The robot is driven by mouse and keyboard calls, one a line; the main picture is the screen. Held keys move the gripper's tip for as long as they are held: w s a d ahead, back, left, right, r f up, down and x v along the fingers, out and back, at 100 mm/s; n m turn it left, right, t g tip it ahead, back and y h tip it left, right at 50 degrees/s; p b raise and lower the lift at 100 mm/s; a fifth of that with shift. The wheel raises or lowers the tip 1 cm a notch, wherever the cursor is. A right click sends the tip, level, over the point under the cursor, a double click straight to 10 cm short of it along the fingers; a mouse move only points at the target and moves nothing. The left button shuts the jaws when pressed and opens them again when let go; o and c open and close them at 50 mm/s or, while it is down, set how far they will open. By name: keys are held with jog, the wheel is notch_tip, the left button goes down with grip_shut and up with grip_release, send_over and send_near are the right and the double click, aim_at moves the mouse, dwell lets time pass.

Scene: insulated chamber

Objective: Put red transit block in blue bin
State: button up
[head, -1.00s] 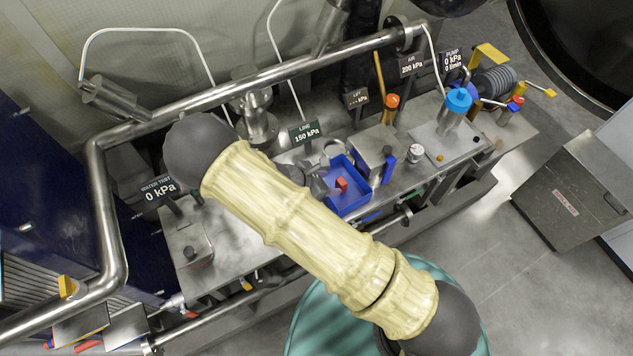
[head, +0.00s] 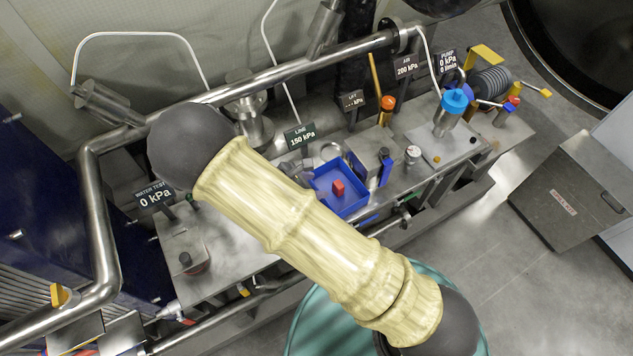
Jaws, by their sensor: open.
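The red transit block (head: 338,187) lies inside the blue bin (head: 352,207), on the bin's floor and clear of its walls. The bin sits on the metal bench, open side up. My gripper (head: 302,174) is a small grey shape at the bin's left edge, mostly hidden behind my pale-sleeved arm. It is open and apart from the block.
A blue-capped cylinder (head: 453,108) stands farther right. A thick steel rail (head: 270,78) runs behind the bench. The left bench plate (head: 225,255) has bare room.

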jog(key=s+d+r+m+g+y, duration=0.1)
jog(key=s+d+r+m+y, duration=0.2)
jog(key=d+r+m, duration=0.7)
jog(key=s+d+r+m+g+y, duration=0.1)
jog(key=s+d+r+m+y, duration=0.3)
jog(key=d+r+m, duration=0.6)
jog(key=m, duration=0.5)
jog(key=shift+s+g, duration=0.15)
jog(key=shift+g, duration=0.25)
jog(key=shift+d+r, duration=0.1)
jog(key=shift+d, duration=0.1)
